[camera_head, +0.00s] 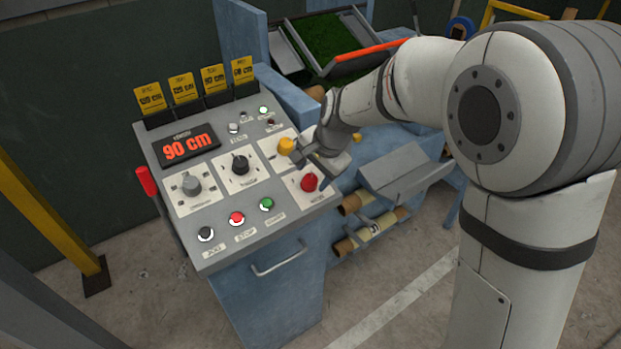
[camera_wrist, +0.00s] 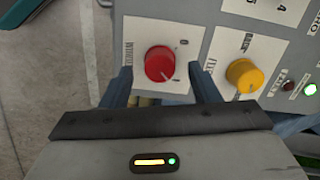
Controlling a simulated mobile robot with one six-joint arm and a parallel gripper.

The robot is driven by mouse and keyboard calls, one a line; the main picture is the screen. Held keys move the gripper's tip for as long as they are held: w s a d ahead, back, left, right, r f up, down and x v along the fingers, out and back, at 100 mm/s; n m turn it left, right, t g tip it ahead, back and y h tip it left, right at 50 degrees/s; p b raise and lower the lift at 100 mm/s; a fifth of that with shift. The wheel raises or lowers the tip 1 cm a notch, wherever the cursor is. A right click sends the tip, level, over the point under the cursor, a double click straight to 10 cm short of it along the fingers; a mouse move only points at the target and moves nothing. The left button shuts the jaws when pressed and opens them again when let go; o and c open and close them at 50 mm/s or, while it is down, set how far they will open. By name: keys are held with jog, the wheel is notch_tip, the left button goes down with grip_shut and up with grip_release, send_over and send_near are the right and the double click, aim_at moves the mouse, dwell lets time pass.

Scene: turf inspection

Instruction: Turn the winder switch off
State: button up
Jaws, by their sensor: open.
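The winder switch is a red rotary knob (camera_wrist: 160,64) on a white plate whose side label appears to read "WINDER". A pale pointer line on it points to the lower right; a "0" mark is at its upper right. In the head view the red knob (camera_head: 309,182) is at the panel's lower right corner. My gripper (camera_head: 310,163) hovers close by it, pointing down at the panel. In the wrist view my gripper (camera_wrist: 161,78) is open, one finger on each side of the red knob, with gaps visible. Whether the fingertips reach knob depth I cannot tell.
A yellow knob (camera_wrist: 244,75) sits beside the right finger. The sloped panel also has a black knob (camera_head: 240,164), a grey knob (camera_head: 191,185), a red button (camera_head: 237,218), a green button (camera_head: 266,204) and a "90 cm" display (camera_head: 187,146). A metal handle (camera_head: 279,259) is below.

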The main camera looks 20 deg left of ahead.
aim_at(310, 180)
jog(key=shift+x, duration=1.7)
jog(key=c, duration=1)
